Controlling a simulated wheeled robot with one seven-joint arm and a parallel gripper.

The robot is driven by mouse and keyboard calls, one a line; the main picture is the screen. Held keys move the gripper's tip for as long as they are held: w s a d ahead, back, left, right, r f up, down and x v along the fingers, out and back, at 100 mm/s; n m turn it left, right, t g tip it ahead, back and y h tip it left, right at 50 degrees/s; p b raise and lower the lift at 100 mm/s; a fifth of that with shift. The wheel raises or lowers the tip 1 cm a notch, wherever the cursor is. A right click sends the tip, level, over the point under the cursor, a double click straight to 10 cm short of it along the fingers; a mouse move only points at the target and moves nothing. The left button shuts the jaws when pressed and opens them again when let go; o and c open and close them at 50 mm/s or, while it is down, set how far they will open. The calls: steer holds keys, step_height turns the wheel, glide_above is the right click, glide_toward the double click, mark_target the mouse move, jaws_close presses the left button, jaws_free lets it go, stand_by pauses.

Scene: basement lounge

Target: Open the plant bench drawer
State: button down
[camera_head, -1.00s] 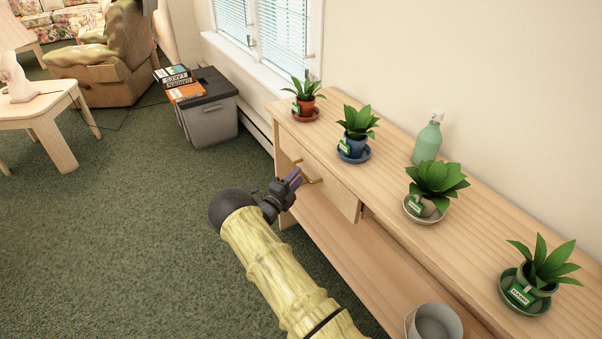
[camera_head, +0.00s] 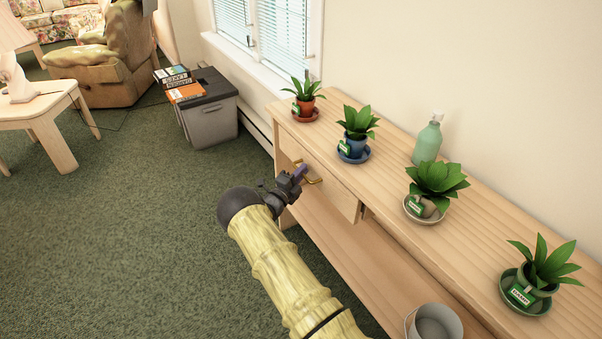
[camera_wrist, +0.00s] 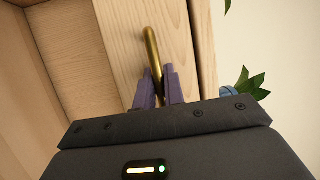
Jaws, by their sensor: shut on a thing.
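The plant bench (camera_head: 440,237) is pale wood and runs along the wall at the right. Its drawer (camera_head: 338,193) is at the left end, under the top, with its front flush or nearly flush with the bench. The brass handle (camera_head: 316,182) is on the drawer front and also shows in the wrist view (camera_wrist: 152,45). My gripper (camera_head: 302,173) is at the handle, and its purple fingers (camera_wrist: 160,88) are shut on the brass bar, one on each side. Part of the handle is hidden behind the fingers.
Potted plants stand on the bench top, among them a red pot (camera_head: 305,104) and a blue pot (camera_head: 356,146), with a green bottle (camera_head: 427,142). A bucket (camera_head: 436,324) is on the lower shelf. A grey bin (camera_head: 211,118) stands left of the bench. Green carpet in front is clear.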

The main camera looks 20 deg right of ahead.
steer(key=s+a+b, duration=0.2)
steer(key=a+b, duration=0.1)
steer(key=a, duration=0.7)
steer(key=s+a+b, duration=0.2)
steer(key=a, duration=0.7)
steer(key=shift+a+b, duration=0.4)
steer(key=shift+f, duration=0.1)
steer(key=c, duration=1.5)
jaws_free()
steer(key=p+v, duration=0.1)
steer(key=v, duration=1.6)
steer(key=shift+a, duration=0.2)
